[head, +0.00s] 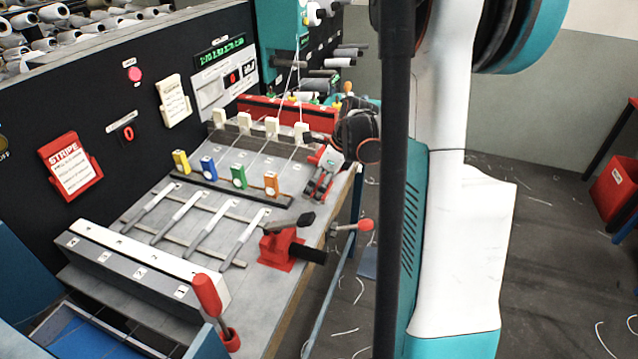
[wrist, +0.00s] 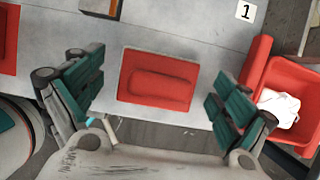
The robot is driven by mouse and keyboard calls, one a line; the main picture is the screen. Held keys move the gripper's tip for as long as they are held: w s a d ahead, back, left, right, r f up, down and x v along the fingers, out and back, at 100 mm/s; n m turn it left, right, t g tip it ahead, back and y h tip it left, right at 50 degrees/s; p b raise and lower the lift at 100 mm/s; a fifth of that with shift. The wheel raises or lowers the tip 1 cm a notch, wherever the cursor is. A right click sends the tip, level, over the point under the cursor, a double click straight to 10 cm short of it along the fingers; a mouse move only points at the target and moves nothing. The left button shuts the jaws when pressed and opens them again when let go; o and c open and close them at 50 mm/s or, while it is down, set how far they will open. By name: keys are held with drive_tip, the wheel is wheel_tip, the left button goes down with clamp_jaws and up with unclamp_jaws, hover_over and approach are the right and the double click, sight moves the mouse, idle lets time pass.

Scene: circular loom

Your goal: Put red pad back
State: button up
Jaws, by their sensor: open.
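In the wrist view, a red rectangular pad (wrist: 158,78) with a raised rounded grip along its middle lies flat on a grey surface, close to its edge. My gripper (wrist: 158,98) is open, with one teal-and-grey finger to the left of the pad and one to the right. Gaps show between both fingers and the pad, and nothing is held. In the head view my arm hides part of the scene, and I cannot tell the pad or the fingertips there for certain.
A red bin (wrist: 302,83) with white stuff inside is at the right in the wrist view. Part of another red thing (wrist: 8,40) shows at left. In the head view, the loom table (head: 262,306) carries a red clamp (head: 280,249), a red-handled tool (head: 207,295) and coloured blocks.

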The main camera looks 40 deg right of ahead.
drive_tip(key=p+v, duration=0.4)
drive_tip(key=v, duration=0.8)
drive_tip(key=shift+r, duration=0.1)
